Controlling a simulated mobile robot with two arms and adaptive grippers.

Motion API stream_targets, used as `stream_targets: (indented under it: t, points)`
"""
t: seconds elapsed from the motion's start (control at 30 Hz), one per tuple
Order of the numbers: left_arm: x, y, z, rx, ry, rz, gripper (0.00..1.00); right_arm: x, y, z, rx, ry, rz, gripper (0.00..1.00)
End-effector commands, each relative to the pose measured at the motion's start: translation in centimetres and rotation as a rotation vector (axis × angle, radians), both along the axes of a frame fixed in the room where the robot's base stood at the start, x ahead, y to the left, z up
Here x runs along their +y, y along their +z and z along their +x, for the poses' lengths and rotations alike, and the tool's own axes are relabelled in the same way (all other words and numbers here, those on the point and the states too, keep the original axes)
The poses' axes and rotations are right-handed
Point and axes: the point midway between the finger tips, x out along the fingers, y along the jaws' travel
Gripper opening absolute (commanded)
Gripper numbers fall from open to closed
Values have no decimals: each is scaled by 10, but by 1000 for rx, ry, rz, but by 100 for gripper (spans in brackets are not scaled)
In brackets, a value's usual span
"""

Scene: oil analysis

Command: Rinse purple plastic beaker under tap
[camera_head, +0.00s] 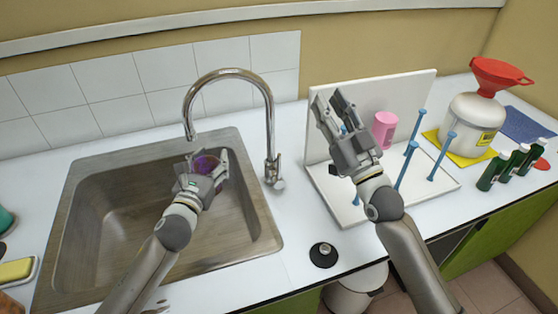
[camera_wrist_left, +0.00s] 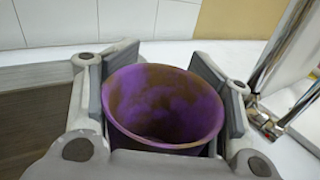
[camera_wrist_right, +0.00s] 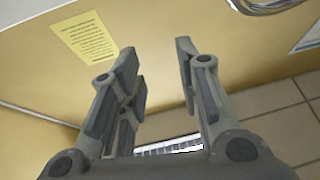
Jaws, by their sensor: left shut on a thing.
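The purple plastic beaker (camera_head: 205,163) is over the sink (camera_head: 108,222), below and slightly right of the tap's spout. In the left wrist view the beaker (camera_wrist_left: 165,105) has brown stains on its inside, and its mouth faces the camera. My left gripper (camera_head: 203,168) is shut on the beaker, with one finger on each side of it. The tap (camera_head: 230,73) is a chrome gooseneck; no water stream shows. My right gripper (camera_head: 335,105) is raised in front of the drying rack, open and empty; its parted fingers show in the right wrist view (camera_wrist_right: 160,75).
A white drying rack (camera_head: 445,172) with blue pegs holds a pink beaker (camera_head: 384,126). A white container with a red funnel (camera_head: 497,75) and several green bottles (camera_head: 494,170) stand at right. A yellow sponge (camera_head: 16,270) lies at left. A round black item (camera_head: 323,254) sits near the counter's front.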

Motion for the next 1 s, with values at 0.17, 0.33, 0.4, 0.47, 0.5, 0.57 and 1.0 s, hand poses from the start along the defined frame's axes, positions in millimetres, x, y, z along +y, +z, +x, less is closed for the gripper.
stream_targets:
  t: [0.17, 0.33, 0.4, 0.47, 0.5, 0.57, 1.0]
  points:
    - [0, 0, 0, 0, 0, 0, 33, 65, -63, -38, 138, 89, -132, 32]
    - [0, 0, 0, 0, 0, 0, 33, 64, -121, -68, 308, 95, -181, 32]
    - [0, 0, 0, 0, 0, 0, 33, 60, -136, -77, 359, 89, -186, 32]
    - [0, 0, 0, 0, 0, 0, 33, 56, -146, -82, 393, 84, -190, 32]
    - [0, 0, 0, 0, 0, 0, 33, 55, -151, -85, 408, 80, -192, 32]
    - [0, 0, 0, 0, 0, 0, 33, 53, -156, -89, 428, 77, -194, 32]
    - [0, 0, 0, 0, 0, 0, 33, 73, -160, -46, 442, 72, -193, 32]
